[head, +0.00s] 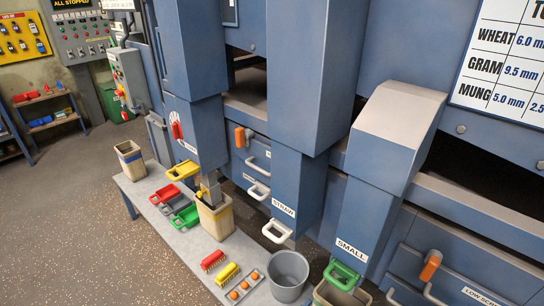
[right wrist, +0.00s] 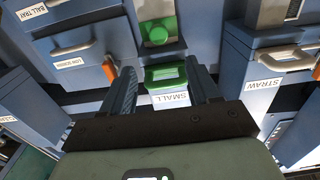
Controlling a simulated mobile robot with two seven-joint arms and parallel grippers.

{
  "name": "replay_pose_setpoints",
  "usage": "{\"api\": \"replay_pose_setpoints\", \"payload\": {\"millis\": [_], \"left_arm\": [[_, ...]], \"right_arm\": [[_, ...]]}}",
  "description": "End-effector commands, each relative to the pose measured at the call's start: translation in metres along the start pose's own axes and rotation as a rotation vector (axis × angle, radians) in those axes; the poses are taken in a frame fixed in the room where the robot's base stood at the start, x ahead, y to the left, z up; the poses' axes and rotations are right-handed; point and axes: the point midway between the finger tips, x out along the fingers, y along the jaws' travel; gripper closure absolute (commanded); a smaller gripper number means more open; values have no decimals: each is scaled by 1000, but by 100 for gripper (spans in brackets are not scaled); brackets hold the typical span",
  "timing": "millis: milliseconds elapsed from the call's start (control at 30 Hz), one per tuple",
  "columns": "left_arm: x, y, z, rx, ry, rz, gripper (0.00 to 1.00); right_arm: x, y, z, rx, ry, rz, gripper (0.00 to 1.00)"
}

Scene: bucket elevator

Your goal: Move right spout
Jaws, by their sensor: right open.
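The right spout, a blue sloped duct labelled SMALL (head: 362,222), hangs at the right in the head view, with a green loop handle (head: 341,275) at its lower end. In the right wrist view the green handle (right wrist: 165,76) shows next to an upside-down SMALL label. My right gripper (right wrist: 164,78) is open, its two dark fingers on either side of the green handle. I cannot tell whether the handle lies fully between the fingers or just beyond them; no contact is clear. Neither gripper shows in the head view.
The STRAW spout (head: 296,190) with a white handle is left of SMALL. A grey bucket (head: 288,276) and a bin (head: 336,296) stand below. The bench (head: 190,248) holds scoops, brushes and a tan bin (head: 215,217). An orange-handled lever (head: 430,266) is at right.

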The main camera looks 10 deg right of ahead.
Motion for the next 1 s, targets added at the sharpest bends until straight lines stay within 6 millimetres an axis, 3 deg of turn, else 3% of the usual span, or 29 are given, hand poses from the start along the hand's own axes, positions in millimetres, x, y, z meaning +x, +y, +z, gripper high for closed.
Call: {"api": "replay_pose_setpoints", "payload": {"millis": [133, 267, 367, 400, 500, 600, 733, 900, 1000], "left_arm": [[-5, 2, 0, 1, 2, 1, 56], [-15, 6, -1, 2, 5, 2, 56], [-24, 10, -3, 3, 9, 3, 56], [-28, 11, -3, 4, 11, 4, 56], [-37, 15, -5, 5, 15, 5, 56], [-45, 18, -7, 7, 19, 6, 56], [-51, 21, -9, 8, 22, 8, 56], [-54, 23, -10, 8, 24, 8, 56], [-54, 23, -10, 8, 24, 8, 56]], "right_arm": [[14, 5, 30, -36, -118, -38, 39], [24, 22, 100, -106, -412, -129, 39], [8, 45, 159, -155, -717, -212, 39], [-4, 55, 178, -171, -841, -245, 39], [-47, 83, 212, -198, -1145, -329, 39], [-94, 109, 224, -212, -1409, -415, 39], [-141, 133, 220, -221, -1646, -512, 39], [-170, 146, 212, -230, -1779, -582, 39], [-171, 147, 211, -231, -1784, -586, 39]]}}
